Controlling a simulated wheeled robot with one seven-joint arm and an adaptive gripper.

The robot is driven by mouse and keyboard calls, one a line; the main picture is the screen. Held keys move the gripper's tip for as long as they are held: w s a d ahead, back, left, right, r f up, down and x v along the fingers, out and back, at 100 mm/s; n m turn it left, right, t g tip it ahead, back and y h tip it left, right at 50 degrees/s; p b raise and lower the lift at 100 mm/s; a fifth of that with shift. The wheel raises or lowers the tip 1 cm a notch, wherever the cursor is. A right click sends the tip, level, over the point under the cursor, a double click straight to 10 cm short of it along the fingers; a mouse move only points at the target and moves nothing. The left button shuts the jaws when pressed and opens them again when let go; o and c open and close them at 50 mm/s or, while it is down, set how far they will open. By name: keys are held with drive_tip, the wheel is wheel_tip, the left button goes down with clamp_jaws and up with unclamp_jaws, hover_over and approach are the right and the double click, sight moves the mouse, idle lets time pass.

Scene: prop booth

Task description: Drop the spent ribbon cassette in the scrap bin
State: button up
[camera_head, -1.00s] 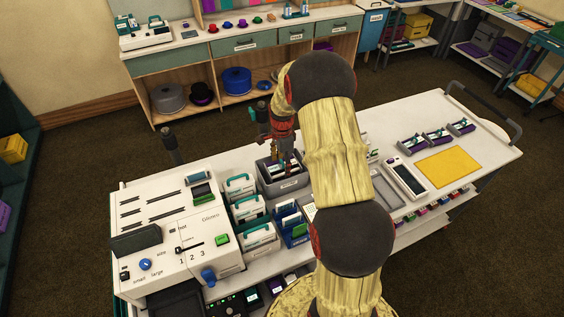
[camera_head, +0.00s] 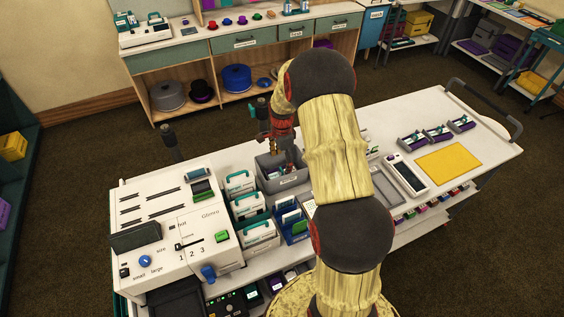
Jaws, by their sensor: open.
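A grey open-topped bin (camera_head: 285,184) with a white label on its front stands on the white worktop, right of the cassette racks. The label is too small to read. Small items, some whitish-blue and some reddish-brown, lie inside it; I cannot tell for certain which is the spent ribbon cassette. My gripper (camera_head: 275,149) is open over the back left of the bin, apart from its contents as far as I can see. My arm hides the area right of the bin.
A white machine (camera_head: 165,240) with knobs and a lever stands on the left. White cassettes with teal handles (camera_head: 241,183) and a blue holder (camera_head: 292,222) stand close to the bin. A yellow mat (camera_head: 449,163) and small purple holders (camera_head: 437,134) lie at right.

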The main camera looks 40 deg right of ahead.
wheel_tip(320, 180, up, 12)
idle(0.6)
idle(0.8)
drive_tip(key=s+a+r+n+t+b, duration=0.2)
drive_tip(key=s+a+r+n, duration=0.2)
drive_tip(key=s+a+n, duration=0.3)
drive_tip(key=s+a+r+n+t+b, duration=0.1)
drive_tip(key=s+a+r+n+b, duration=0.1)
drive_tip(key=s+a+r+n, duration=0.2)
drive_tip(key=s+a+r+n+t+b, duration=0.2)
drive_tip(key=s+a+r+n, duration=0.3)
drive_tip(key=s+a+n, duration=0.4)
drive_tip(key=s+a+b, duration=0.1)
drive_tip(key=s+a, duration=0.4)
drive_tip(key=a, duration=0.1)
drive_tip(key=shift+s+a+n+t, duration=0.2)
drive_tip(key=shift+a+n+t, duration=0.1)
drive_tip(key=shift+n, duration=0.1)
